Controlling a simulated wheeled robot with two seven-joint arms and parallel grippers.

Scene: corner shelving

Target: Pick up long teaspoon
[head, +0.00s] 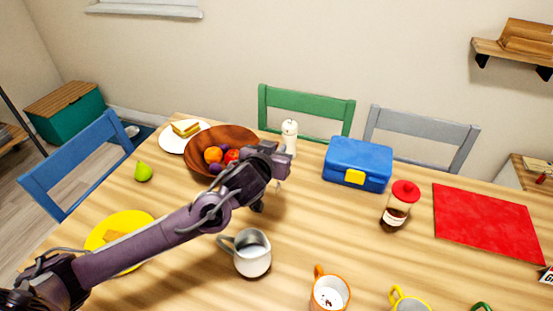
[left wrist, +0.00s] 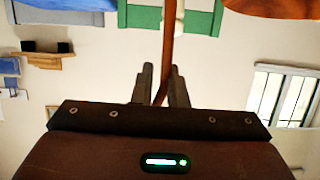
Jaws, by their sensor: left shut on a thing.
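My left gripper (head: 275,165) is over the middle of the table, in front of the wooden bowl in the head view. In the left wrist view its two fingers (left wrist: 162,88) are shut on a long, thin brown handle (left wrist: 168,45). This looks like the long teaspoon; its far end runs out of the top of that view, so I cannot see its bowl. In the head view I cannot make out the spoon at the gripper. My right gripper is not in view.
A wooden bowl (head: 238,136) of fruit and a white grinder (head: 290,132) stand close behind the gripper. A white jug (head: 251,262) stands in front. A blue lunch box (head: 358,158), a red-lidded jar (head: 397,213) and a red mat (head: 490,222) are to the right.

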